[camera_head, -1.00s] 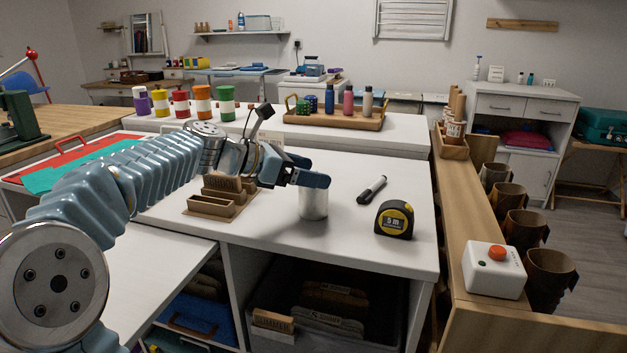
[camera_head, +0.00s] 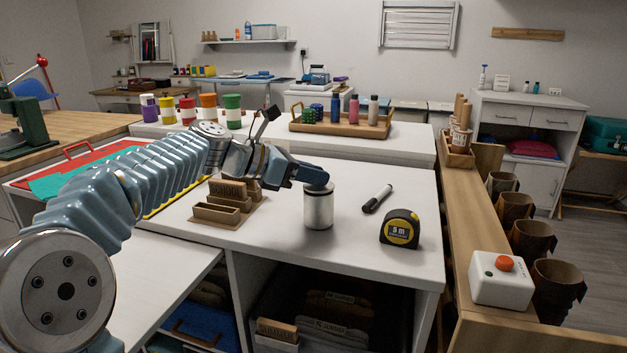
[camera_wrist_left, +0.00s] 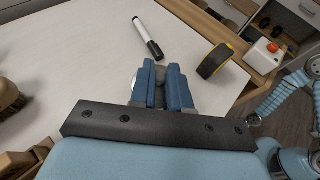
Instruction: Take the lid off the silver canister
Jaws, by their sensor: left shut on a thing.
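The silver canister (camera_head: 318,211) stands upright on the white worktop, with a dark line around its upper rim. My left gripper (camera_head: 316,180) is right at its top, and the blue fingers cover most of the lid. In the left wrist view the fingers (camera_wrist_left: 164,84) are close together, with a small silvery bit of the lid (camera_wrist_left: 160,72) showing between them. The gripper is shut on the lid. I cannot tell how far the lid stands clear of the canister body. My right gripper is not in view.
A black-and-white marker (camera_head: 377,199) and a yellow-and-black tape measure (camera_head: 400,229) lie right of the canister. A brown wooden holder (camera_head: 217,214) stands on its left. A white box with a red button (camera_head: 502,280) sits on the wooden ledge. The worktop in front is clear.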

